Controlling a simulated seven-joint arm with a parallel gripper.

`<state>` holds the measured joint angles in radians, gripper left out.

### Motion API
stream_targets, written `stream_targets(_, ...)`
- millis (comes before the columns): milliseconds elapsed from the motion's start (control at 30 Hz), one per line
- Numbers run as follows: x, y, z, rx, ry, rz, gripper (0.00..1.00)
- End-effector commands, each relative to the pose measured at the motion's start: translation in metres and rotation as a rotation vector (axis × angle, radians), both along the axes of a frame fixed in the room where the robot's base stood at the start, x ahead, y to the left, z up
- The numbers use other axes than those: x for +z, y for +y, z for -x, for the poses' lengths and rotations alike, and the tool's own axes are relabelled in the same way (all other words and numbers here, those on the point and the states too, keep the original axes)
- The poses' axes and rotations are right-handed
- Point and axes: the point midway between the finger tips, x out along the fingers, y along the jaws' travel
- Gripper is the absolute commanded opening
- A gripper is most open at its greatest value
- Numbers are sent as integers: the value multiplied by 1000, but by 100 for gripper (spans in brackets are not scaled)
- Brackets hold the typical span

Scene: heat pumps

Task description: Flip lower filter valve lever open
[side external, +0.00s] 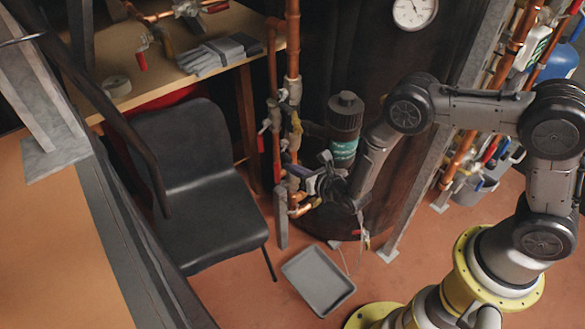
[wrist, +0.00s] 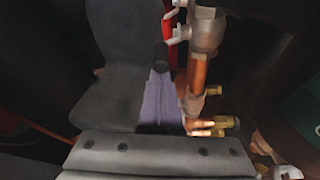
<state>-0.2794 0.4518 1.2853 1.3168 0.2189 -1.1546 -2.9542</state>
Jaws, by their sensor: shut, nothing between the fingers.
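The dark filter canister (side external: 345,118) with a teal label stands beside the vertical copper pipes in the side view. My gripper (side external: 301,172) is below and left of it, close against the lower pipework, and hides part of the valves there. In the wrist view my gripper (wrist: 160,68) is shut and empty, its narrow fingers pointing up the picture. A red lever (wrist: 168,28) stands roughly in line with the pipe, left of a grey valve body (wrist: 207,28). It lies just beyond the fingertips; I cannot tell whether they touch. I cannot tell for certain whether this is the lower filter valve.
A copper pipe (wrist: 198,75) and brass fittings (wrist: 216,125) are close to the right of my fingers. A black chair (side external: 195,180) stands left of the pipework. A grey tray (side external: 318,280) lies on the floor below. A large dark tank (side external: 400,75) is behind.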

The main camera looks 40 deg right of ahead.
Motion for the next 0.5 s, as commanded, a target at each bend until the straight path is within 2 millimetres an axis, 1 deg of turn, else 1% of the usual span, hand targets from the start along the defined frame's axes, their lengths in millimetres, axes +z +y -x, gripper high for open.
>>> stream_targets(500,10,0,-1,0,-8,-2,0)
